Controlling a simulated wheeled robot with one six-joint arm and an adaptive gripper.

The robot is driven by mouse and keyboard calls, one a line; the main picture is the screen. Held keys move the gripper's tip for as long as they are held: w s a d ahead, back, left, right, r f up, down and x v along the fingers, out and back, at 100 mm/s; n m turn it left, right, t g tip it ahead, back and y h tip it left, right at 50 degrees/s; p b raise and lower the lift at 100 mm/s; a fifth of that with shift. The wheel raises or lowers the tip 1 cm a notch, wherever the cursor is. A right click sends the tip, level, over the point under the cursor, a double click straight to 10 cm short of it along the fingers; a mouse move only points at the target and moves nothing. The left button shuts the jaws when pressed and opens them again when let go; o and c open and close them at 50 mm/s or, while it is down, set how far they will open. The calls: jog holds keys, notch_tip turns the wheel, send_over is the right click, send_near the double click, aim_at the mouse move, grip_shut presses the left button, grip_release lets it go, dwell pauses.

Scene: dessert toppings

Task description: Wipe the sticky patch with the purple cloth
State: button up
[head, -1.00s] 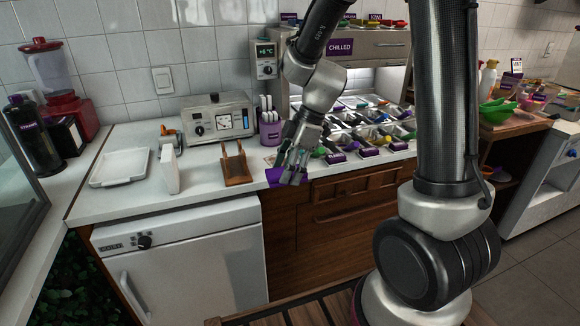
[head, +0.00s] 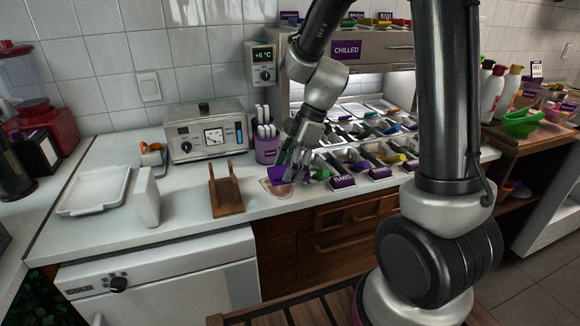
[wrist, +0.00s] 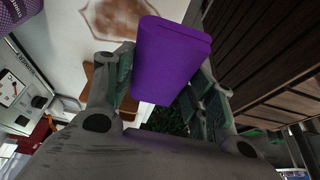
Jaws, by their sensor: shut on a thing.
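The purple cloth (wrist: 170,60) is a folded block held between the two fingers of my gripper (wrist: 160,85) in the wrist view. In the head view my gripper (head: 294,172) is over the front part of the counter, with the purple cloth (head: 277,174) showing at its left side. The brownish sticky patch (head: 274,191) lies on the white counter just below and left of the gripper. The patch also shows in the wrist view (wrist: 115,20), beside the cloth. The cloth appears to be above the counter; whether it touches the patch I cannot tell.
A wooden stand (head: 227,194) is left of the patch. A purple holder (head: 267,149) with white-handled utensils stands behind it. Topping bins (head: 372,160) with labels lie to the right. The counter's front edge (head: 262,216) is close to the patch.

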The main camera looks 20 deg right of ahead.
send_over(285, 200)
jog(key=d, duration=0.1)
jog(key=shift+s+d+f, duration=0.1)
jog(key=shift+f, duration=1.4)
jog(key=shift+d+f, duration=0.1)
jog(key=shift+f, duration=1.35)
jog(key=shift+f, duration=0.95)
